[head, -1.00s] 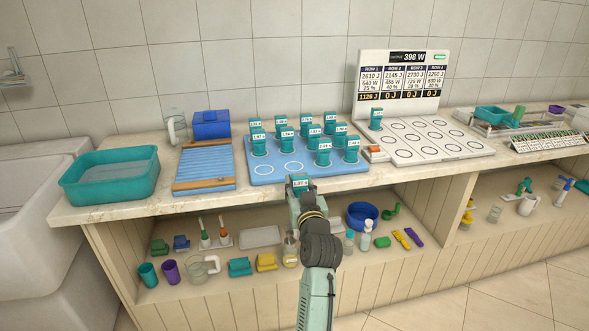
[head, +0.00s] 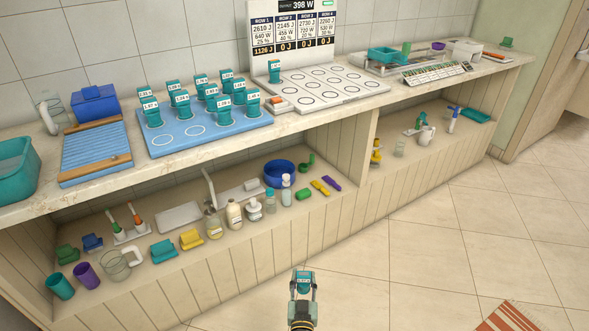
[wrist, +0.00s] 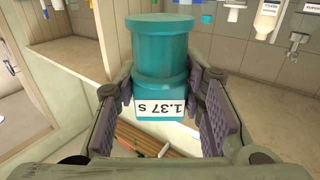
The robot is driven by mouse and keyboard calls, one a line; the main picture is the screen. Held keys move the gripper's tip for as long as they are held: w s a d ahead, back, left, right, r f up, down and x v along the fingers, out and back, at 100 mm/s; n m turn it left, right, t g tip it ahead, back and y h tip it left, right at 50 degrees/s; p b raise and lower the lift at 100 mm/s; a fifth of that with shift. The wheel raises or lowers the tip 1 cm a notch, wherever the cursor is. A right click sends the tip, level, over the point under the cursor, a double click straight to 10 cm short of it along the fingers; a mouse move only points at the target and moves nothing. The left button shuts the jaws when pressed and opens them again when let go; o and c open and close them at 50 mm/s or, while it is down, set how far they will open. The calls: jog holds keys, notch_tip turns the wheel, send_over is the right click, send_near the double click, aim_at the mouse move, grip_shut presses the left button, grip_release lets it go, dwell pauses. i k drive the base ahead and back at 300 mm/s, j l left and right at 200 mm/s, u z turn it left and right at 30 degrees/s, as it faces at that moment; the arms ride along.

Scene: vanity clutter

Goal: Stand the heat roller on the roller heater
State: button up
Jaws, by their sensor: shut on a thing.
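My gripper (head: 303,283) is shut on a teal heat roller (head: 303,274), held in front of the shelf unit, low in the head view and apart from the counter. In the wrist view the heat roller (wrist: 160,50) sits between both pads, with its label reading 1.37 s. The roller heater (head: 346,98) is a white plate with rows of ringed spots and an upright display reading 398 W. One teal roller (head: 274,72) stands at its back left; the other visible spots are empty.
A blue board (head: 220,133) left of the heater holds several teal rollers. A small orange-and-white block (head: 277,104) lies at the heater's left front. The shelf below holds bottles and cups. Right of the heater stand a tray (head: 385,66) and a labelled strip (head: 435,72).

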aim_at(306, 101)
jog(key=i+z, duration=0.65)
jog(key=z, duration=0.2)
